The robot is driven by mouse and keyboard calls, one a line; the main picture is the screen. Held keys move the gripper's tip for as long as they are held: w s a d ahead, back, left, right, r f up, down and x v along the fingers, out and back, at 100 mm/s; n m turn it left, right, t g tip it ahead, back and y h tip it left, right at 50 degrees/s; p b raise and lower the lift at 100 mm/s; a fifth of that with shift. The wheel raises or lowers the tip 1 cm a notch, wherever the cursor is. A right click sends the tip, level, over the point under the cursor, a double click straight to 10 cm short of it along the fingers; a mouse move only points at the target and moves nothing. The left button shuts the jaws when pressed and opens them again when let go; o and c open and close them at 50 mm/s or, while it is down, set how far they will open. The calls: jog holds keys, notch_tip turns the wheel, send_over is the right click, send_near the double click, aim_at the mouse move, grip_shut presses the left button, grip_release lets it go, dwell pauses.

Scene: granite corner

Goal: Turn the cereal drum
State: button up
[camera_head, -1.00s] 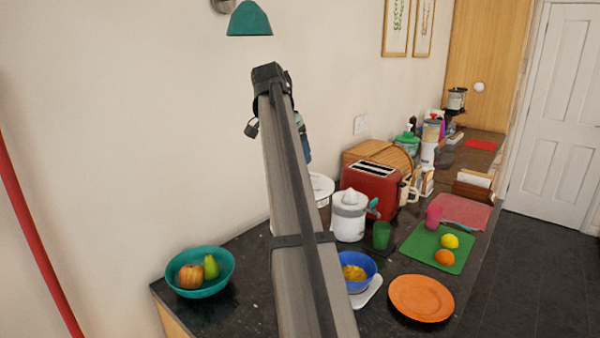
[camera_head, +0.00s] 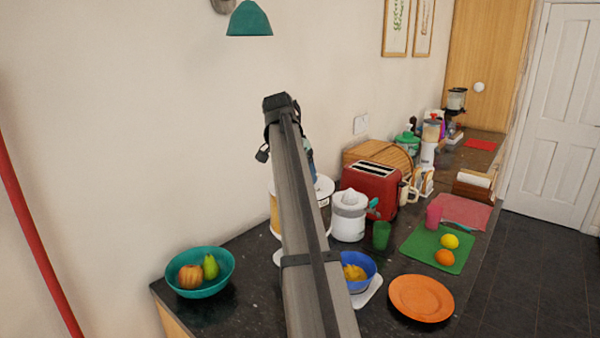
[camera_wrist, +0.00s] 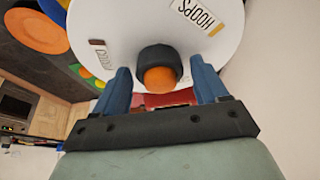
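The cereal drum (camera_head: 324,187) stands on the counter, mostly hidden behind my arm in the head view. Its white top, tan side and white base show around the arm. I cannot tell how deep the fingers reach.
A blue bowl of yellow food (camera_head: 358,268), a white juicer (camera_head: 349,217) and a red toaster (camera_head: 371,190) stand right of my arm. A teal fruit bowl (camera_head: 201,283) is at left. An orange plate (camera_head: 420,298) lies near the front edge.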

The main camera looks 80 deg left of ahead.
grip_shut()
jog(key=shift+n+g+y, duration=0.4)
jog(key=shift+n+g, duration=0.1)
jog(key=shift+n, duration=1.1)
jog(key=shift+o, duration=0.8)
grip_release()
jog(key=v, duration=1.3)
jog(key=shift+r, duration=0.4)
jog(key=shift+w+d, duration=0.1)
jog(key=shift+d, duration=0.05)
